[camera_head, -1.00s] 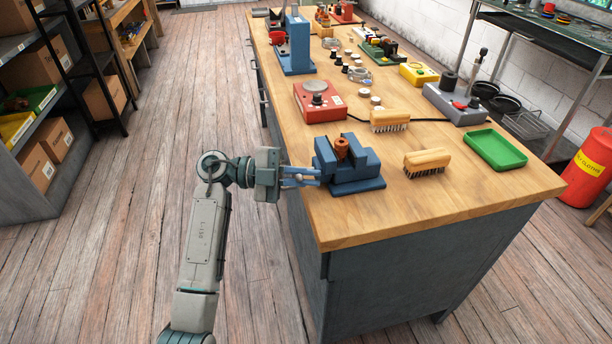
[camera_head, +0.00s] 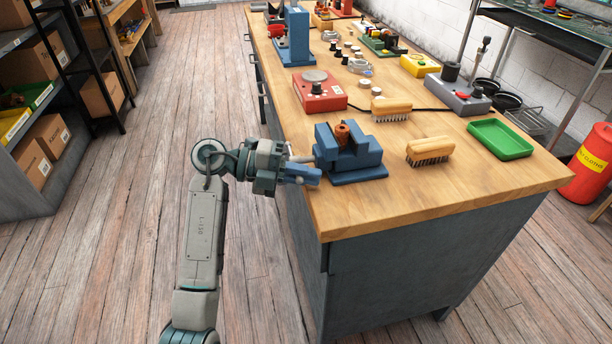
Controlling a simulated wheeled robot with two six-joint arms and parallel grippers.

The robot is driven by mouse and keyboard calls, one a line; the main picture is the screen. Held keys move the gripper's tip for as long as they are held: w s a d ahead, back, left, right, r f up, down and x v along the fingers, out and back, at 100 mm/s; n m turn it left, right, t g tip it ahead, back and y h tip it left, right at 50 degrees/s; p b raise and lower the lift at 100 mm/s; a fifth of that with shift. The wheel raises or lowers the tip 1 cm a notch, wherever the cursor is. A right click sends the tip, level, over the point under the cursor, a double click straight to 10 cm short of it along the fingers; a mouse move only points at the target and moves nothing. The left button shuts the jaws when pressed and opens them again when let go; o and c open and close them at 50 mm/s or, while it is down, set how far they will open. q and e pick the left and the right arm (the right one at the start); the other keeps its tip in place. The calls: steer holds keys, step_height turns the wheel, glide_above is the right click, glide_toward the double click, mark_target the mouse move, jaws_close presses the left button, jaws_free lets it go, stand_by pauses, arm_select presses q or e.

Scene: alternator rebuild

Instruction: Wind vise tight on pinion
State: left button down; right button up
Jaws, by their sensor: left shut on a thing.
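The blue vise (camera_head: 364,156) stands on the front left corner of the wooden workbench. The copper-coloured pinion (camera_head: 342,134) sits upright between its jaws; whether the jaws press on it I cannot tell. My left gripper (camera_head: 302,173) is at the vise's left side, shut on the vise handle (camera_head: 301,158). A short grey part of the handle shows beside the blue fingers; the rest is hidden by the gripper. My right gripper is not in view.
Two wooden brushes (camera_head: 430,147) (camera_head: 391,104) and a green tray (camera_head: 499,139) lie right of the vise. A red device with a round plate (camera_head: 319,97) stands behind it. The bench top (camera_head: 400,197) in front is clear.

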arm_select(q)
steer(key=shift+f, duration=0.15)
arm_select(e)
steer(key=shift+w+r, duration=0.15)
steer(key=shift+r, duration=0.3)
arm_select(q)
steer(key=c, duration=1.8)
jaws_free()
